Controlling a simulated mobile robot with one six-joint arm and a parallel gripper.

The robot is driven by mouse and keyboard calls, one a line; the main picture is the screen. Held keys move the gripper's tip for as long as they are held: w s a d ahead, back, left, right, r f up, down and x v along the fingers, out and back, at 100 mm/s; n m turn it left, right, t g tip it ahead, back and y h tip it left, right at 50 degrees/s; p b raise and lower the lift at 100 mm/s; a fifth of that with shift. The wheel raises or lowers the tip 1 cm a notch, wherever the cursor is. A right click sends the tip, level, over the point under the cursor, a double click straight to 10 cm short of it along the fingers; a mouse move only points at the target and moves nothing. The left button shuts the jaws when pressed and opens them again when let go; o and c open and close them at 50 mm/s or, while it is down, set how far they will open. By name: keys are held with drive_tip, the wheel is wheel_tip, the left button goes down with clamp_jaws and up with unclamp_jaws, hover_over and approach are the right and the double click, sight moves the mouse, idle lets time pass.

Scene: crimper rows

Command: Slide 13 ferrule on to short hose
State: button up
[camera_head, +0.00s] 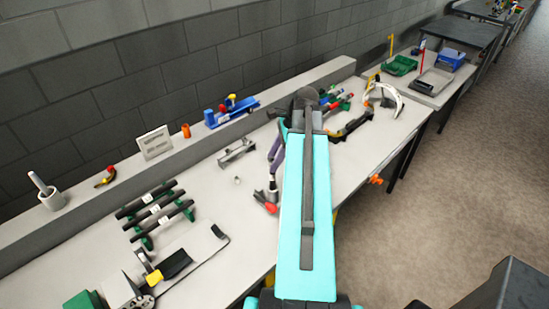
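Three black hoses with white labels lie side by side on green stands: a back hose (130,209), a middle hose (137,219) and a front hose (146,231). A small pale ring-like piece (237,180), possibly a ferrule, sits on the bench right of the hoses. Its number is not readable. My teal arm covers the middle of the view. A dark end part that looks like my gripper (269,196) shows left of it, by a red piece (271,208). Its fingers are too small to tell.
A grey metal bracket (237,152), a blue tool (231,112) and an orange cylinder (186,131) are behind. A yellow-and-black tool (350,126) lies right of my arm. A machine (125,291) stands front left.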

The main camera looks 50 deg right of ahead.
drive_tip(key=shift+r, duration=0.1)
drive_tip(key=b+v, duration=0.4)
drive_tip(key=v, duration=0.9)
drive_tip(key=shift+d+r, duration=0.15)
drive_tip(key=shift+r, duration=0.15)
idle(0.3)
drive_tip(key=shift+s, duration=0.2)
idle(0.8)
